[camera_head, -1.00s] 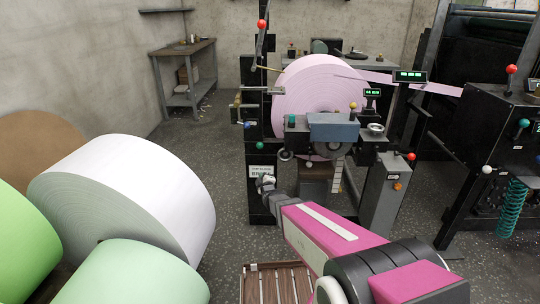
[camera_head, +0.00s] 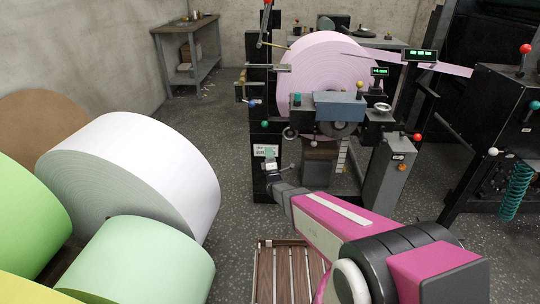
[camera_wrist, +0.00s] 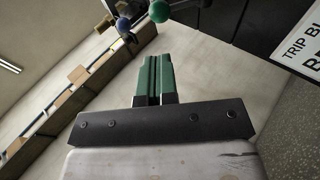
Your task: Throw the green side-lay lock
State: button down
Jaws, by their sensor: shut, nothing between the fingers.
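A small dark-green ball knob (camera_head: 264,124) sits low on the black column at the left of the machine. In the wrist view a green knob (camera_wrist: 159,11) shows at the top edge, just beyond my fingertips and apart from them. A blue knob (camera_head: 252,102) is above and left of the green one; it also shows in the wrist view (camera_wrist: 123,25). My gripper (camera_head: 270,153) is in front of the column, below the green knob, pointing up. In the wrist view its green fingers (camera_wrist: 155,60) are together and hold nothing.
A white label plate (camera_wrist: 302,48) is close to the right of my fingers. A teal knob (camera_head: 297,99) and the pink roll (camera_head: 325,75) are right of the column. White and green rolls (camera_head: 150,170) fill the left; a slatted pallet (camera_head: 285,275) lies below my arm.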

aim_at(266, 124)
jog(key=x, duration=1)
jog(key=shift+r, duration=0.2)
jog(key=shift+w+r+m+g+h, duration=0.15)
jog(key=shift+r+m+g+h, duration=0.35)
jog(key=shift+r+g+h, duration=0.35)
jog(key=r+g, duration=0.1)
jog(key=w+r+m+g+h, duration=0.1)
jog(key=g, duration=0.1)
jog(key=shift+w+r, duration=0.25)
jog(key=g, duration=0.1)
jog(key=w+r+g, duration=0.1)
jog(key=g, duration=0.1)
jog(key=shift+w+r+m+h, duration=0.1)
jog(key=shift+w+m+h, duration=0.15)
jog(key=shift+m, duration=0.05)
jog(key=shift+w+r, duration=0.3)
jog(key=shift+w, duration=0.25)
jog(key=shift+w+r, duration=0.3)
jog(key=shift+w, duration=0.2)
jog(key=shift+w, duration=0.1)
jog(key=shift+d, duration=0.1)
